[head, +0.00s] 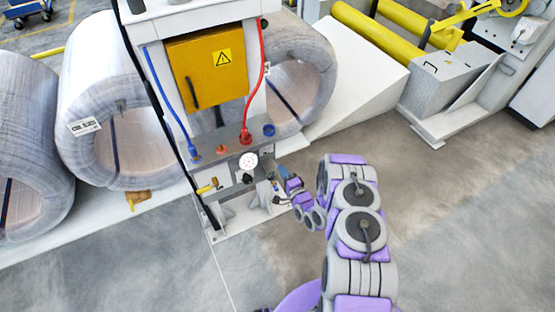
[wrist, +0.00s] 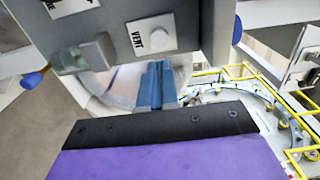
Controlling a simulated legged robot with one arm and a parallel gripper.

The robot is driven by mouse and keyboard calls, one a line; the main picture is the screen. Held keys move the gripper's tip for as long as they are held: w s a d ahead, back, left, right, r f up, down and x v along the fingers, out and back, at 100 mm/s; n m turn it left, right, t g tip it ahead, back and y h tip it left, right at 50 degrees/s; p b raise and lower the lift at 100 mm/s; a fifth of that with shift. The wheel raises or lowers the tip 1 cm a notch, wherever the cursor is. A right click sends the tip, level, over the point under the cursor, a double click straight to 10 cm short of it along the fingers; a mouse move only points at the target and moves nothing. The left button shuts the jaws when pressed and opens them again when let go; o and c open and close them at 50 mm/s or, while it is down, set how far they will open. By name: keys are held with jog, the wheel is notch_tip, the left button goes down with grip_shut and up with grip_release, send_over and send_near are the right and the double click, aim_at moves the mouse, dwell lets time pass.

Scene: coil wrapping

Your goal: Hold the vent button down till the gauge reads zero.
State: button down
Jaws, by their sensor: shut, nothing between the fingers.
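The vent button (wrist: 160,39) is a pale round button on a white plate marked VENT (wrist: 137,40), on a grey panel in the wrist view. My gripper (wrist: 157,66) shows there as two blue fingers shut together and empty. Its tips are just below the plate in the picture and do not overlap the button; I cannot tell the depth between them. In the head view the gauge (head: 248,161) is a small white dial on the front of the machine; its reading is too small to make out. My gripper (head: 283,172) is right of the gauge there. I cannot make out the button in that view.
The machine has an orange cabinet (head: 206,70), a blue hose (head: 165,100) and a red hose (head: 258,75). A yellow-handled valve (head: 207,188) juts out at its lower left. Large wrapped coils (head: 95,75) stand behind. The floor (head: 440,200) to the right is clear.

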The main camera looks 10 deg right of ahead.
jog(key=shift+d+v, duration=0.25)
jog(key=shift+v, duration=0.9)
jog(key=shift+w+a+f, duration=0.1)
jog(key=shift+a, duration=0.15)
jog(key=w+d+r+n+g+h, duration=0.35)
jog(key=w+r+n+g, duration=0.2)
jog(key=r, duration=0.45)
jog(key=s+d+r+n+g+h, duration=0.2)
jog(key=s+r+n+g, duration=0.25)
jog(key=s+r, duration=0.65)
jog(key=s+a+r+n+g, duration=0.1)
jog(key=s+a+r+g, duration=0.2)
jog(key=s, duration=1)
jog(key=s+a+r+n+g, duration=0.2)
jog(key=s+r+g, duration=0.1)
jog(key=s+r, duration=0.6)
jog(key=s+a+r+n+g, duration=0.2)
jog(key=s+r, duration=0.5)
jog(key=s, duration=1.1)
jog(key=shift+a+g+y, duration=0.45)
jog(key=shift+a+g, duration=0.15)
jog(key=shift+a, duration=0.25)
